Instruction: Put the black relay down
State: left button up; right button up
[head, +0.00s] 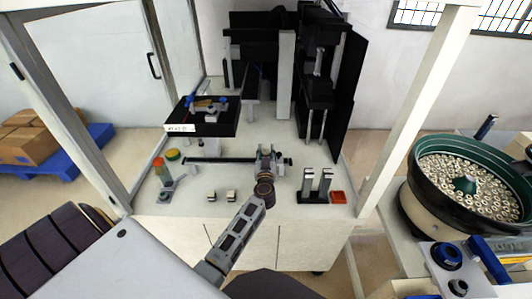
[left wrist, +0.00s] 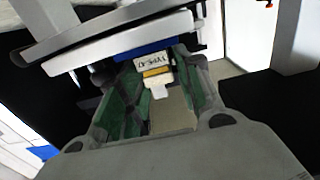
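My left gripper (head: 266,153) is over the white worktop (head: 310,222), at the dark slide bar in the middle of the machine. In the left wrist view its two green-padded fingers (left wrist: 155,105) stand apart, with a gap between them. A white labelled part (left wrist: 153,65) with a blue top, a yellow strip and a white tab shows between or beyond the fingers; I cannot tell whether they touch it. I cannot make out a black relay for sure in either view. My right gripper is not in view.
A black labelled tray (head: 203,130) is behind left. A green bowl feeder (head: 425,150) stands far right.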

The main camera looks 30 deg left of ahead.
pick_arm(q)
jog(key=shift+v, duration=0.75)
jog(key=v, duration=0.4)
jog(key=shift+s+d+p, duration=0.15)
jog(key=shift+p, duration=0.25)
send_near(266, 153)
jog(key=shift+s+d, duration=0.4)
jog(key=shift+s, duration=0.05)
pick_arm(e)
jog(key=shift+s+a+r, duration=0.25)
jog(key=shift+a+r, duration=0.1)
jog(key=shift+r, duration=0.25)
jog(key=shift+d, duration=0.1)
